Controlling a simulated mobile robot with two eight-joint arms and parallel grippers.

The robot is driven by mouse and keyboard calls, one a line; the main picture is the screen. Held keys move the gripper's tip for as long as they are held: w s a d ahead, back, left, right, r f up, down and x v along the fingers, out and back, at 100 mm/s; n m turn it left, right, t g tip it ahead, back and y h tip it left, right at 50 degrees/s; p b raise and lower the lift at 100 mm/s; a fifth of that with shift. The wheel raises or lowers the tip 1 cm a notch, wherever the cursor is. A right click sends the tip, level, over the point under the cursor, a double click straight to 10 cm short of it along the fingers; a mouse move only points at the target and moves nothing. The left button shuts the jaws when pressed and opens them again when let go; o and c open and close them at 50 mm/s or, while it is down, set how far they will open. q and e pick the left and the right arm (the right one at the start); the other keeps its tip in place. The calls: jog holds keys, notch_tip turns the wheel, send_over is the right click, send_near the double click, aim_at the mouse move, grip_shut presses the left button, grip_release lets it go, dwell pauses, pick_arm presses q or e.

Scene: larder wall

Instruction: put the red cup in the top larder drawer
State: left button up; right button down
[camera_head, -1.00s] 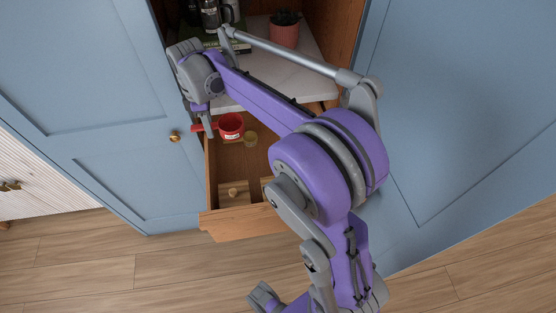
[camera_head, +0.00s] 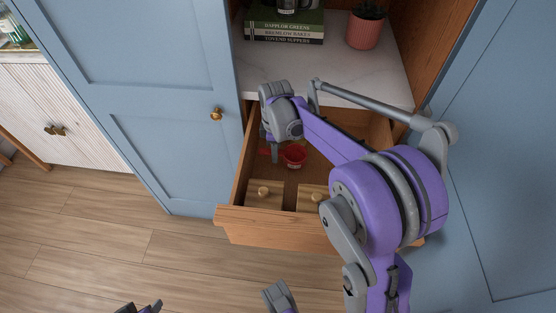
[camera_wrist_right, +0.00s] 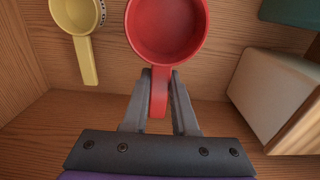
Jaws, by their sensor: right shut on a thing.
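The red cup (camera_head: 293,156), a small round cup with a straight handle, is within the open top larder drawer (camera_head: 270,224) in the head view. In the right wrist view the red cup (camera_wrist_right: 166,28) fills the top centre. My right gripper (camera_head: 275,153) is shut on its handle, which sits between both fingers (camera_wrist_right: 160,105). I cannot tell whether the cup touches the drawer floor. A dark and purple part of mine, perhaps my left gripper (camera_head: 138,308), only just shows at the bottom edge, and its jaws cannot be made out.
A yellow cup (camera_wrist_right: 80,20) lies left of the red one in the wrist view. A pale block (camera_wrist_right: 270,92) and a green thing (camera_wrist_right: 290,12) are at right. Knobbed wooden boxes (camera_head: 265,195) fill the drawer's front. Books (camera_head: 284,28) and a potted plant (camera_head: 366,28) stand on the shelf above.

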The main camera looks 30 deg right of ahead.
aim_at(276, 165)
jog(key=shift+f+b, duration=0.35)
jog(key=shift+f, duration=1.4)
jog(key=shift+f, duration=0.1)
jog(key=c, duration=0.7)
grip_release()
notch_tip(276, 165, up, 12)
jog(key=p, duration=0.2)
jog(key=shift+p, duration=0.4)
